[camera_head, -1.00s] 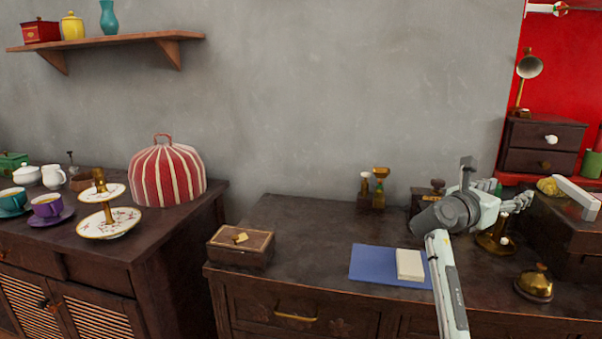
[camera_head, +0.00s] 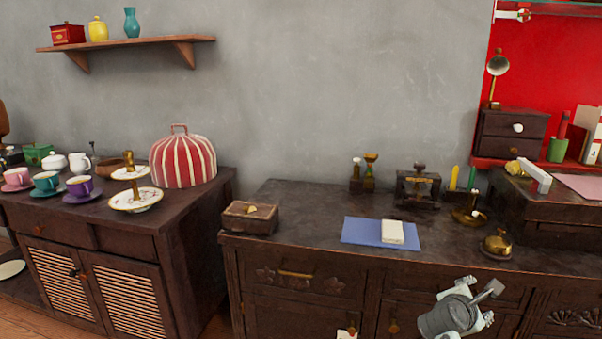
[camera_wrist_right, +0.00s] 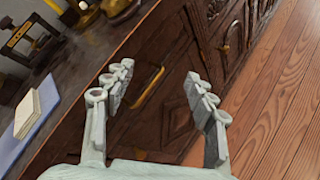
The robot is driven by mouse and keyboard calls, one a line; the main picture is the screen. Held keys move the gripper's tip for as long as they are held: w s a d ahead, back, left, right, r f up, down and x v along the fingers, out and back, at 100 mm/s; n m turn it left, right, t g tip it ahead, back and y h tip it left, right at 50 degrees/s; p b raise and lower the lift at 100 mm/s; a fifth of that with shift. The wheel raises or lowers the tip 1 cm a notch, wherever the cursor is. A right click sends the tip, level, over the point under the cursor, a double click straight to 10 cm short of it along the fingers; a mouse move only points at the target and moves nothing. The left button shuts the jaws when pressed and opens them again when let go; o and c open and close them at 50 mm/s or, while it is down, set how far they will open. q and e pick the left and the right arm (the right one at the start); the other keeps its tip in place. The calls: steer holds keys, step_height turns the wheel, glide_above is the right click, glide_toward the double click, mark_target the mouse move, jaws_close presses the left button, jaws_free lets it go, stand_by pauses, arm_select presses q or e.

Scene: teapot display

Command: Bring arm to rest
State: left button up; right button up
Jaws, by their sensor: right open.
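My right arm shows low in the head view, in front of the dark cabinet's doors and below its top edge. The right gripper (camera_wrist_right: 158,85) is open and empty in the right wrist view. Its two jointed fingers stand wide apart with the carved cabinet front behind them. In the head view its fingers are mostly hidden by the wrist. My left gripper is in neither view.
The dark cabinet top (camera_head: 310,210) holds a blue mat (camera_head: 355,231) with a cream block (camera_head: 392,232), a wooden box (camera_head: 250,217), a brass bell (camera_head: 497,245) and a small press (camera_head: 417,186). A striped tea cosy (camera_head: 183,160) stands left. Wooden floor (camera_wrist_right: 275,120) is clear.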

steer(key=s+a+f+m+g+y, duration=0.1)
steer(key=s+a+f+m+y, duration=0.15)
steer(key=s+f, duration=0.5)
steer(key=s+a+f+m+g+y, duration=0.15)
steer(key=s+f+m, duration=0.25)
steer(key=f, duration=0.6)
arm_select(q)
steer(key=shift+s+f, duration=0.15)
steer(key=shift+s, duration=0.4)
arm_select(e)
steer(key=s+a+f+m+g+y, duration=0.1)
steer(key=s+a+f+m, duration=0.1)
steer(key=s, duration=0.5)
steer(key=s+a+f+m+g+y, duration=0.1)
steer(key=s+a+f+m+y, duration=0.1)
steer(key=s+f, duration=0.4)
steer(key=s+a+f+m+g+y, duration=0.1)
steer(key=s+a+f+m, duration=0.3)
steer(key=s+m, duration=0.2)
steer(key=shift+s+a+f+y, duration=0.25)
steer(key=shift+s+f+y, duration=0.15)
steer(key=shift+s, duration=0.45)
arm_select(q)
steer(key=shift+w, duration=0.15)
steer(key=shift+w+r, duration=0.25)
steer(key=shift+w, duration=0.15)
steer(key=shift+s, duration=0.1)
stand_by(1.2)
